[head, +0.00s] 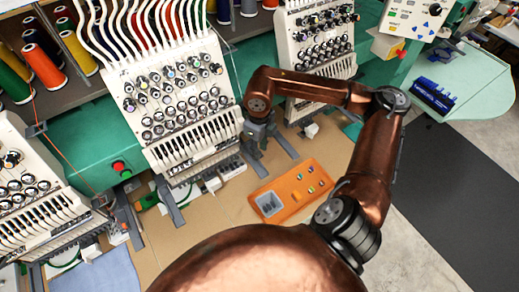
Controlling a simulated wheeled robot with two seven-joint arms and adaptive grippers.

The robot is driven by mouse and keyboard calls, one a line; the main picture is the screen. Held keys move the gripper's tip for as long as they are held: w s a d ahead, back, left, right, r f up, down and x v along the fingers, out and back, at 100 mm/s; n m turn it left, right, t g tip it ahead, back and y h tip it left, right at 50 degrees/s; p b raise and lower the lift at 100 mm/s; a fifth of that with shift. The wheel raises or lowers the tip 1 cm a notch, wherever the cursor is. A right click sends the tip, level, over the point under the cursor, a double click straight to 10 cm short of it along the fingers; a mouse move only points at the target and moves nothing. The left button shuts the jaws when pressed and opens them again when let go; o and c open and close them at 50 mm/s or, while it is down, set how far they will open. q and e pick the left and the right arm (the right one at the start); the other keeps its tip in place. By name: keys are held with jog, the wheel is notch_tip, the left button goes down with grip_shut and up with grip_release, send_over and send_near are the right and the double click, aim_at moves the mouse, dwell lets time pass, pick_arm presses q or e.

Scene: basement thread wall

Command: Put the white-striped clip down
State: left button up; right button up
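My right gripper (261,144) hangs below the copper wrist, in front of the gap between the middle and right sewing heads. It is small and dark against grey metal brackets, so I cannot tell whether its fingers are open or shut. I cannot make out a white-striped clip at or in it. An orange tray (292,205) lies on the tan table, nearer and to the right of the gripper. It has a grey compartment (269,204) at its left and several small coloured pieces (311,181) at its right. My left gripper is out of view.
Multi-needle sewing heads (172,95) stand along the back, with grey brackets (168,202) reaching over the table. A blue cloth (96,275) lies at the lower left. A blue rack (433,95) sits on the green surface at right. Bare table surrounds the tray's left side.

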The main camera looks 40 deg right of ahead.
jog(key=r, duration=0.3)
jog(key=r+b, duration=0.1)
jog(key=r, duration=0.1)
jog(key=shift+w+d+r, duration=0.25)
jog(key=shift+d+r, duration=0.05)
jog(key=shift+r, duration=0.65)
jog(key=shift+s+f, duration=0.1)
jog(key=shift+s, duration=0.05)
